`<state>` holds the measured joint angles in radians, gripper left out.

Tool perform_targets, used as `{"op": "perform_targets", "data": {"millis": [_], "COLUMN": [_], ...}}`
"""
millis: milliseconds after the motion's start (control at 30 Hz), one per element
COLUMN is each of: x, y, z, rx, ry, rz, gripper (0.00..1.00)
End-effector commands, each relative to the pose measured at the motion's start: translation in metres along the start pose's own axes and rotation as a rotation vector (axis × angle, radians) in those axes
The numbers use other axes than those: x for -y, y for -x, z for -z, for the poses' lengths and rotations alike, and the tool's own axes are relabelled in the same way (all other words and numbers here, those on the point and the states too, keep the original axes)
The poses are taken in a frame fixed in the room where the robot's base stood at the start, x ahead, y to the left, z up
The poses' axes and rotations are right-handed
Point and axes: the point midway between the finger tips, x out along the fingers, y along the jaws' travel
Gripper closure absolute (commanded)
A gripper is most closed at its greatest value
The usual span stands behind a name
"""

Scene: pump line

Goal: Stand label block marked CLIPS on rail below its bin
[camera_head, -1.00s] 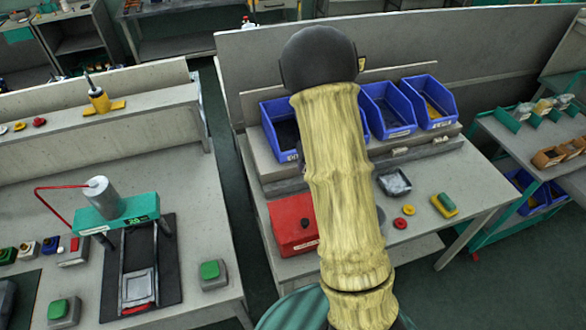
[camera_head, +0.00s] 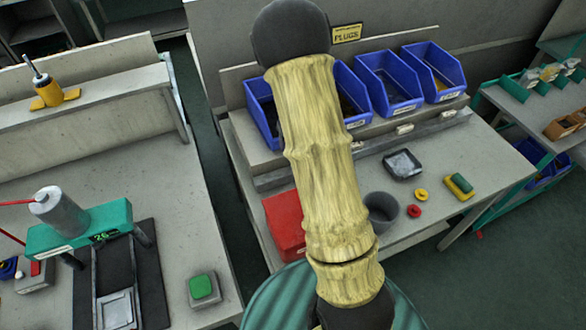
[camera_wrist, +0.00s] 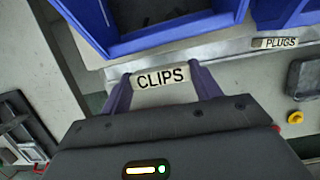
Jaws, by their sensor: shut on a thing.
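The white label block marked CLIPS (camera_wrist: 161,77) is held between the two blue fingers of my gripper (camera_wrist: 162,82) in the wrist view, with its lettering upright and readable. A blue bin (camera_wrist: 178,39) lies just above the block in that view. The pale rail (camera_wrist: 226,62) runs beneath the bins, and a block marked PLUGS (camera_wrist: 274,43) stands on it to the right. Whether the CLIPS block touches the rail cannot be told. In the head view my arm hides the gripper, the held block and part of the leftmost bin (camera_head: 262,112).
Other blue bins (camera_head: 390,88) stand along the bench, with labels (camera_head: 404,128) below them. A red box (camera_head: 285,222), grey cup (camera_head: 381,208), dark tray (camera_head: 403,165), rings and a yellow-green block (camera_head: 459,187) lie in front. A side bench (camera_head: 190,190) stands left across a gap.

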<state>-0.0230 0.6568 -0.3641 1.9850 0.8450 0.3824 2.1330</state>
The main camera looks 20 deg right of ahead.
Motion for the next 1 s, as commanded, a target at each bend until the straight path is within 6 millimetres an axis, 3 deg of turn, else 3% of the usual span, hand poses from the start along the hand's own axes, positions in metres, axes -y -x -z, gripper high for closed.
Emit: {"op": "perform_targets", "data": {"millis": [267,633,1000], "x": [0.000,0.000,0.001], "y": [-0.002,-0.054,-0.059], "z": [0.001,0.015,0.017], "rx": [-0.001,-0.002,-0.001], "ry": [0.001,-0.002,-0.002], "rz": [0.000,-0.001,0.000], "gripper": [0.62,0.62,0.62]}}
